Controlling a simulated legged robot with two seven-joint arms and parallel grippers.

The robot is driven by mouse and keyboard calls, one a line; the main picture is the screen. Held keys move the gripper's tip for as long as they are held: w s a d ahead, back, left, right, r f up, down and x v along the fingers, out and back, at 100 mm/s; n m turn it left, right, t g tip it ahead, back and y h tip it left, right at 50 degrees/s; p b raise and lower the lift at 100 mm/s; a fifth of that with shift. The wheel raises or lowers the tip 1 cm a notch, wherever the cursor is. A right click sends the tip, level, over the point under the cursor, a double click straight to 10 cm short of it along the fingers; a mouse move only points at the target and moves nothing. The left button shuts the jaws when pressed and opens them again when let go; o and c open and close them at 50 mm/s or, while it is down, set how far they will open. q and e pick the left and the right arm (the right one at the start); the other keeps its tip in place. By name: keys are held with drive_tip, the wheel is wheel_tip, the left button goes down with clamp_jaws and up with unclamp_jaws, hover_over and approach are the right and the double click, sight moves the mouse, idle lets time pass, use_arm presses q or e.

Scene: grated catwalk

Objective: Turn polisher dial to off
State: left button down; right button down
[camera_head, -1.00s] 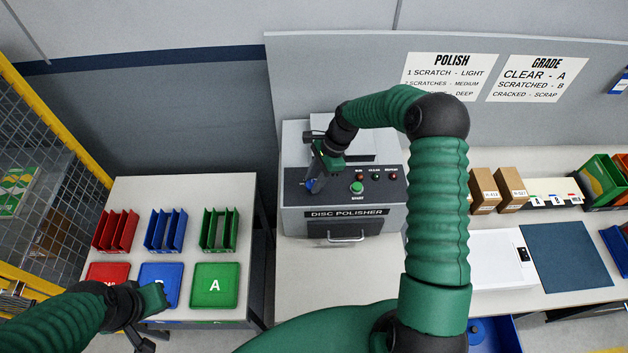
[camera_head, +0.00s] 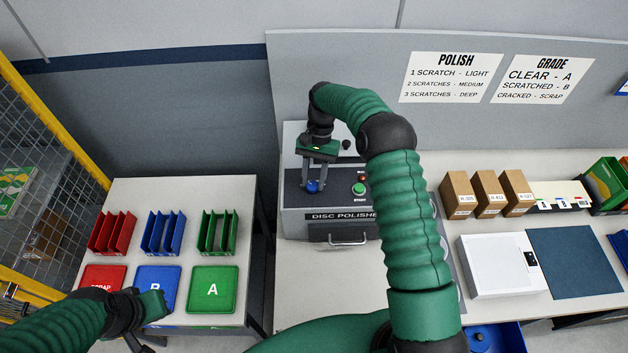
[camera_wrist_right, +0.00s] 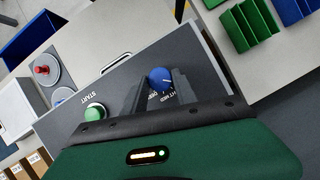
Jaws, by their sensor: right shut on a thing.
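The disc polisher (camera_head: 300,228) stands on the bench, a grey box with a dark sloped panel. Its blue dial (camera_head: 313,186) is at the left of the panel, beside the green START button (camera_head: 359,189). My right gripper (camera_head: 314,180) reaches down to the panel, its fingers on either side of the dial and shut on it. In the wrist view the blue dial (camera_wrist_right: 160,77) shows between the fingers, with a white pointer mark; the lettering around it is partly hidden. My left gripper (camera_head: 152,303) hangs over the trays at lower left; its jaws are unclear.
Red, blue and green racks (camera_head: 162,232) and the green A tray (camera_head: 212,290) are on the left table. A white case (camera_head: 490,265), a dark blue mat (camera_head: 572,262) and brown boxes (camera_head: 487,194) lie to the right. A panel with signs (camera_head: 450,78) stands behind the polisher.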

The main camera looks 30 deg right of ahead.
drive_tip(key=shift+w+r+n+h, duration=0.1)
drive_tip(key=shift+w+n+h, duration=0.1)
drive_tip(key=shift+n, duration=0.3)
drive_tip(key=shift+w+r+n+h, duration=0.1)
drive_tip(key=shift+n+h, duration=0.1)
drive_tip(key=shift+n, duration=0.3)
drive_tip(key=c, duration=1.3)
unclamp_jaws()
drive_tip(key=o, duration=0.3)
drive_tip(key=shift+f, duration=0.2)
drive_tip(key=shift+d+b, duration=0.1)
drive_tip(key=shift+b, duration=0.2)
